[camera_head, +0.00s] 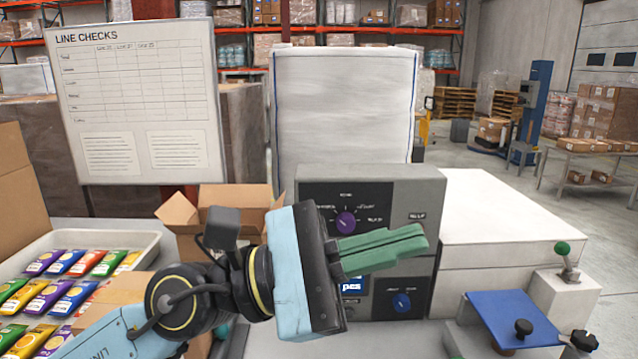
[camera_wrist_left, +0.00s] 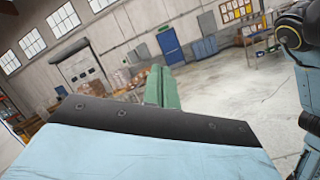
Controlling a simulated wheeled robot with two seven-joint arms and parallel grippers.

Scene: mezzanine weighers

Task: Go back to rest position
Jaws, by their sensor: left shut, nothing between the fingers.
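My left gripper (camera_head: 424,240) is in the middle of the head view, its arm coming in from the lower left. Its green fingers are together with nothing between them and point right, in front of the grey control box (camera_head: 325,188). In the left wrist view the green fingers (camera_wrist_left: 162,74) are also together, with open floor and the far wall beyond. The box carries a purple knob (camera_head: 346,222) and a blue knob (camera_head: 401,302); the gripper hides part of its face. My right gripper is not in the head view.
A white tray (camera_head: 150,243) of colourful packets stands at the left, with an open cardboard box (camera_head: 235,196) beside it. A whiteboard (camera_head: 140,110) stands behind. At the right are a white housing (camera_head: 495,215), a blue plate (camera_head: 512,318) and a green-knobbed lever (camera_head: 563,249).

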